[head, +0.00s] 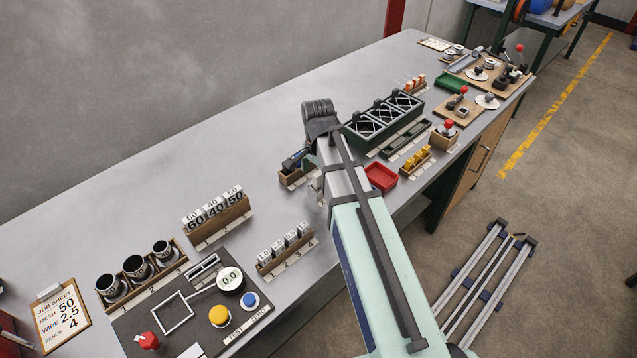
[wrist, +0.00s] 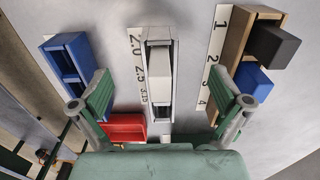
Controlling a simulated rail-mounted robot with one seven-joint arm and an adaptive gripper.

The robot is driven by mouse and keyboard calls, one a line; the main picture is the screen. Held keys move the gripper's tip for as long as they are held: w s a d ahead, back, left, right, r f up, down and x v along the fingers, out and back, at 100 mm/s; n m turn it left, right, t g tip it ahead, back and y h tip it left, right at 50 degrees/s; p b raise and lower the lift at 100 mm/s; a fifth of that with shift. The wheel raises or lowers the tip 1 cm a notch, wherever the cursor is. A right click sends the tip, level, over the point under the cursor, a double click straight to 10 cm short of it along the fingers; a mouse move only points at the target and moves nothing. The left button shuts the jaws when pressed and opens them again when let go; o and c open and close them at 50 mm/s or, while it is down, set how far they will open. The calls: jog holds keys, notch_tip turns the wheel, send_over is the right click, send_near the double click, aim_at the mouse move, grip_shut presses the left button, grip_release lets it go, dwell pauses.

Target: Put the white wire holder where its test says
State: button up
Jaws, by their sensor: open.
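A white block (wrist: 160,75), which looks like the white wire holder, sits in a narrow grey tray (wrist: 165,118) in the middle of the wrist view. A label strip reading 2.0, 2.5 and 3.15 (wrist: 138,72) runs along its left side. My gripper (wrist: 160,97) is open, with one green finger on each side of the white block and clear gaps to both. I cannot tell how far above it the fingers are. In the head view my arm covers this spot. The job sheet (head: 61,318) there reads mesh 50, wire 2.5, bends 4.
In the wrist view a wooden rack (wrist: 237,35) marked 1 to 4 holds black and blue blocks close to my right finger. A blue piece (wrist: 72,55) stands near the left finger. A red tray (head: 381,177) lies near the bench edge.

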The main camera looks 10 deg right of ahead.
aim_at(318, 174)
dwell(0.8)
grip_shut()
dwell(1.1)
jog(key=shift+p, duration=0.3)
jog(key=shift+r+p, duration=1.95)
jog(key=shift+r, duration=0.8)
